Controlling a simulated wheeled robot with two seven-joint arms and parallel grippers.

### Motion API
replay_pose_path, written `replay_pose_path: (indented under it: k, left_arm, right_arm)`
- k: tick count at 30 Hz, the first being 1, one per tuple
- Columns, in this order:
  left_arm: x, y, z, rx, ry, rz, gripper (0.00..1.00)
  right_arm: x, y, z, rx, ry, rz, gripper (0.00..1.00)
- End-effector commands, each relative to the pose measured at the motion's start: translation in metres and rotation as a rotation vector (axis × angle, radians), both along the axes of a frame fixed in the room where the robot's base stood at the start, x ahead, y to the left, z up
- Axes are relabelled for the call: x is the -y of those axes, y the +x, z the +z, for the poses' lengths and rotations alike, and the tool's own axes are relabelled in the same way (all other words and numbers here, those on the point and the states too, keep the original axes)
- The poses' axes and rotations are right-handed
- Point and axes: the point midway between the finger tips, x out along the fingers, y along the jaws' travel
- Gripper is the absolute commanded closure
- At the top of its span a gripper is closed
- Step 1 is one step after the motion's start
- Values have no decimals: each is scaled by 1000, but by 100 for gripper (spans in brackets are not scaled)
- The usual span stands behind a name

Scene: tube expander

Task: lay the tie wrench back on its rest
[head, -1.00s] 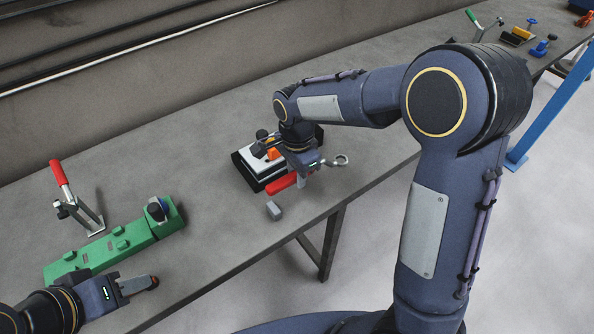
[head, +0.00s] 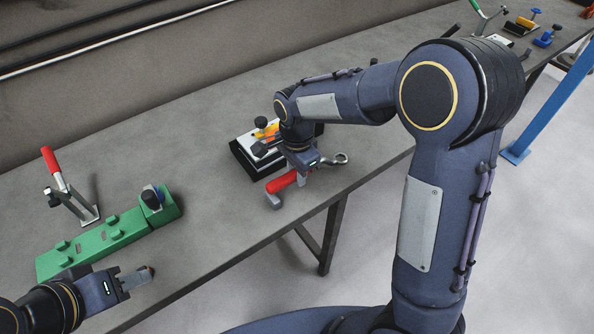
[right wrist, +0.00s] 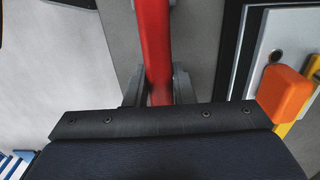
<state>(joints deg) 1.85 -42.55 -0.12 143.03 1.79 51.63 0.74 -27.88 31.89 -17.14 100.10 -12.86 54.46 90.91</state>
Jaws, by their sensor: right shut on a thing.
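The tie wrench has a red handle (head: 283,182) and a metal ring end (head: 341,158). My right gripper (head: 300,175) is shut on it at the handle, above the bench near its front edge. The red handle (right wrist: 154,45) also shows between the two fingers (right wrist: 158,88) in the right wrist view. A small grey block (head: 273,201), apparently part of the rest, stands at the handle's left end. Handle and block overlap in the head view; I cannot tell if they touch. My left gripper (head: 138,280) is near the green fixture, its fingers seen edge-on.
A black-and-white device (head: 243,158) with orange and yellow parts stands just behind the right gripper. A green fixture (head: 105,240) and a red-handled toggle clamp (head: 68,185) are at the left. The bench between them is clear. Other tools sit at the far right.

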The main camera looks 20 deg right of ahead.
Motion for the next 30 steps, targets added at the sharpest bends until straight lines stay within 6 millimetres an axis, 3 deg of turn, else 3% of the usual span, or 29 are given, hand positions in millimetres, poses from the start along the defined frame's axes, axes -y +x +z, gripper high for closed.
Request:
replay_pose_path:
  k: [30]
  left_arm:
    - [0, 0, -8, 0, 0, 0, 64]
  right_arm:
    - [0, 0, -12, 1, 0, 0, 100]
